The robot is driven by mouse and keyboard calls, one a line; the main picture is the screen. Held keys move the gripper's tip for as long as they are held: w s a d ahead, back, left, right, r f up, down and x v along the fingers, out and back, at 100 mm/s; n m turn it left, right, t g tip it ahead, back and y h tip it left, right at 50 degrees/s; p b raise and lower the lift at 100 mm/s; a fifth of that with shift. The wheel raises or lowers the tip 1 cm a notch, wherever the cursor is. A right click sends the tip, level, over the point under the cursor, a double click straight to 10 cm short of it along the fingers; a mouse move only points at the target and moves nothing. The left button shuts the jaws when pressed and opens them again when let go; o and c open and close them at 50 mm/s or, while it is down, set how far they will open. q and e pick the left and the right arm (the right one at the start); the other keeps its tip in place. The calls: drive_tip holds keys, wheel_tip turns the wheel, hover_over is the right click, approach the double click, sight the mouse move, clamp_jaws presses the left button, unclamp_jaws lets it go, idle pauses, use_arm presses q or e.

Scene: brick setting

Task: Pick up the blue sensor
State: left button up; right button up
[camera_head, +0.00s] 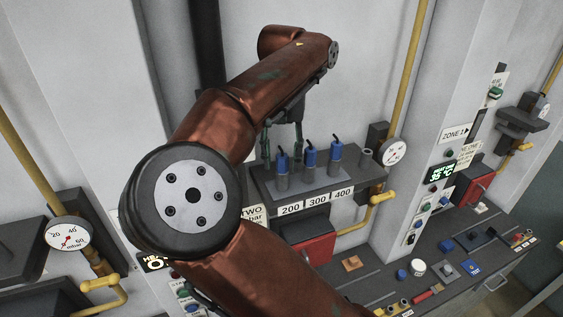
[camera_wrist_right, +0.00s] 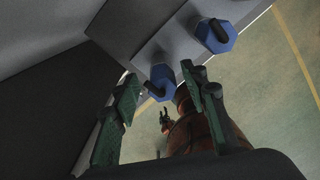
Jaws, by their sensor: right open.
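Three blue sensors stand upright in grey holders on a shelf: the left one (camera_head: 282,163) above the label 200, the middle one (camera_head: 310,157) above 300, the right one (camera_head: 336,150) above 400. My right gripper (camera_head: 282,146) is open, with its green fingers at the left sensor. In the right wrist view a blue hexagonal sensor (camera_wrist_right: 163,78) with a dark curved top shows between the open fingers (camera_wrist_right: 160,100), nearer the right finger. Contact cannot be told. A second blue sensor (camera_wrist_right: 215,36) is beyond the right finger. A small dark claw shape below may be my left gripper.
A gauge (camera_head: 393,152) and yellow pipe (camera_head: 404,80) are right of the shelf. A red box (camera_head: 308,243) is below it. Loose parts cover the lower bench (camera_head: 385,272). My right arm hides much of the left.

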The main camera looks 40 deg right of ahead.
drive_tip(key=shift+s+f, duration=0.2)
drive_tip(key=shift+w, duration=0.15)
drive_tip(key=shift+c, duration=1.2)
drive_tip(key=c, duration=0.5)
use_arm(q)
drive_tip(key=shift+w, duration=0.1)
use_arm(e)
clamp_jaws()
